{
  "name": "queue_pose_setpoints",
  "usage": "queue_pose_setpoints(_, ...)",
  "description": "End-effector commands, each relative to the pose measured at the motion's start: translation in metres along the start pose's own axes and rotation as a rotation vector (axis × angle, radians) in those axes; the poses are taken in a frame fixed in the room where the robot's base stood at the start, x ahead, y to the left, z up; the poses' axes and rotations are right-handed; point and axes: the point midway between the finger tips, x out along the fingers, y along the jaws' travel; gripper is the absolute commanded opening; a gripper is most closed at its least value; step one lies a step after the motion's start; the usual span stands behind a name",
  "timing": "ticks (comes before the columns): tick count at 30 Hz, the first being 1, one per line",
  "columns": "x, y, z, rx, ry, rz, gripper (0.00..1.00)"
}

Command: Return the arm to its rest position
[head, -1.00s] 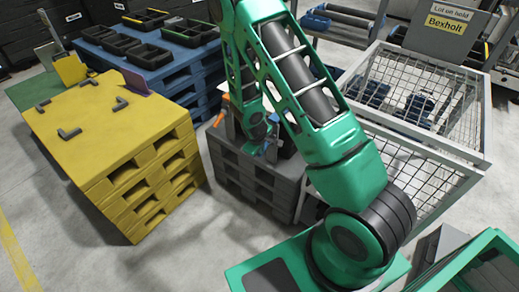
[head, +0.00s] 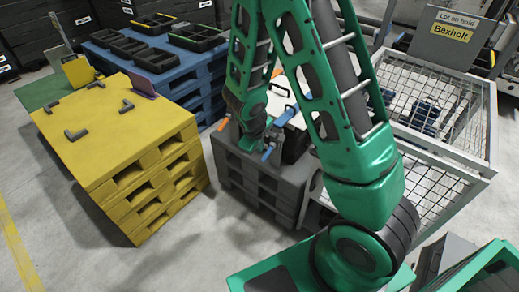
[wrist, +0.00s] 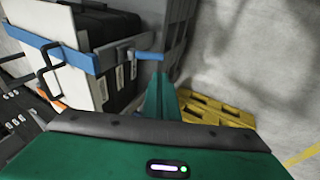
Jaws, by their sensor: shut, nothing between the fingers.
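My green arm reaches up and over, then down to the grey pallet stack in the head view. My gripper (head: 262,146) is at its lower end, in front of the dark and white load on that stack, close to a blue handle (head: 268,154). In the wrist view my gripper (wrist: 161,92) shows as narrow green fingers together, with nothing seen between them.
The grey pallet stack (head: 257,181) stands between a yellow pallet stack (head: 125,135) with black corner pieces and a wire-mesh cage (head: 440,165). A blue pallet stack (head: 150,70) with black trays is behind. Grey floor is clear at the front left.

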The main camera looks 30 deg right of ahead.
Motion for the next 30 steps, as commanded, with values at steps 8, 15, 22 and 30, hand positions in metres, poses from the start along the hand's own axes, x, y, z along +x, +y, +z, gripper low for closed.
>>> queue_pose_setpoints(8,-0.009,-0.001,0.000,0.000,-0.001,0.000,0.00)
queue_pose_setpoints(15,-0.032,0.025,0.019,0.102,-0.039,-0.010,0.00)
queue_pose_setpoints(22,-0.090,0.069,0.074,0.332,-0.134,-0.051,0.00)
queue_pose_setpoints(30,-0.161,0.092,0.147,0.595,-0.235,-0.117,0.00)
